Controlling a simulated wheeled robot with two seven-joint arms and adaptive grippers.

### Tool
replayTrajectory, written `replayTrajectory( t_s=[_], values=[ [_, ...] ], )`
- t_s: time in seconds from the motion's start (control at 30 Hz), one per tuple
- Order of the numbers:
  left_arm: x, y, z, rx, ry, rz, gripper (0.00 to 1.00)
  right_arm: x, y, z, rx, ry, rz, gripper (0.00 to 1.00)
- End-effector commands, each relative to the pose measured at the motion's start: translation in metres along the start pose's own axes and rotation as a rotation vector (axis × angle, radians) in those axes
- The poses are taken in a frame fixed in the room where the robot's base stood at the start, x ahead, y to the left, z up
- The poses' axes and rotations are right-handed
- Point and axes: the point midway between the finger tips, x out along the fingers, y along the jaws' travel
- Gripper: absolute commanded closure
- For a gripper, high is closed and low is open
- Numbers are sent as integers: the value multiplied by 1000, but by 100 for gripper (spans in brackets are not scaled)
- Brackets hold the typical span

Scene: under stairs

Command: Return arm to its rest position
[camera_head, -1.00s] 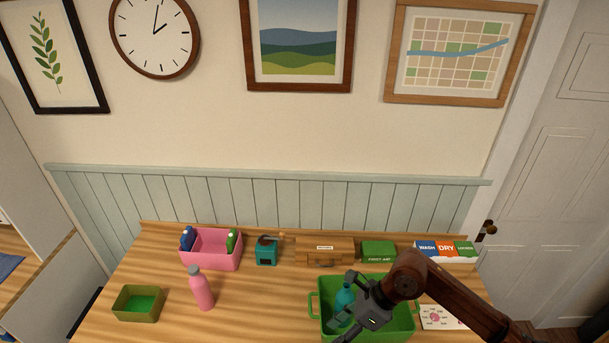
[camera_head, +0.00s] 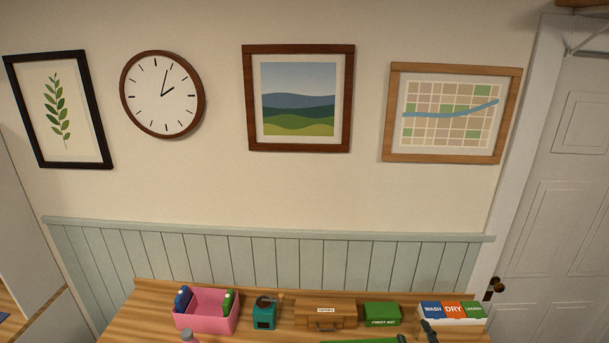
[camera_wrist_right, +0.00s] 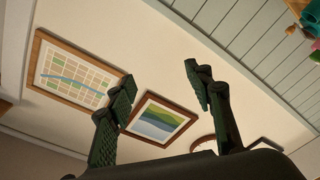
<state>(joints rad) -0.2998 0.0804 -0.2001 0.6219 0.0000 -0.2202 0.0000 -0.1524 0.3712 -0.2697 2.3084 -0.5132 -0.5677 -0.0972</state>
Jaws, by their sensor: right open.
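My right gripper (camera_head: 428,332) shows only as dark fingertips at the bottom edge of the head view, in front of the wash/dry box. In the right wrist view its two fingers (camera_wrist_right: 158,88) stand wide apart with nothing between them. That wrist camera looks toward the wall and its pictures, seen tilted. The rest of the right arm is out of the head view. My left gripper is in neither view.
Along the table's back stand a pink caddy (camera_head: 207,316), a teal box (camera_head: 264,317), a wooden case (camera_head: 325,314), a first aid box (camera_head: 382,313) and a wash/dry box (camera_head: 452,313). A green bin's rim (camera_head: 358,341) shows at the bottom edge.

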Motion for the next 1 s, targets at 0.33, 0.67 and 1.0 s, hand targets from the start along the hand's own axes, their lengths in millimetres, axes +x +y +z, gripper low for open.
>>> replayTrajectory(
  t_s=[0.33, 0.67, 1.0],
  values=[
    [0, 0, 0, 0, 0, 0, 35, -130, -95, 189, 404, -708, -228, 53],
    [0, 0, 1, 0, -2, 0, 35, -253, -160, 236, 596, -1093, -399, 53],
    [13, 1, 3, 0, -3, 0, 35, -304, -223, 274, 666, -1264, -496, 53]
  ],
)
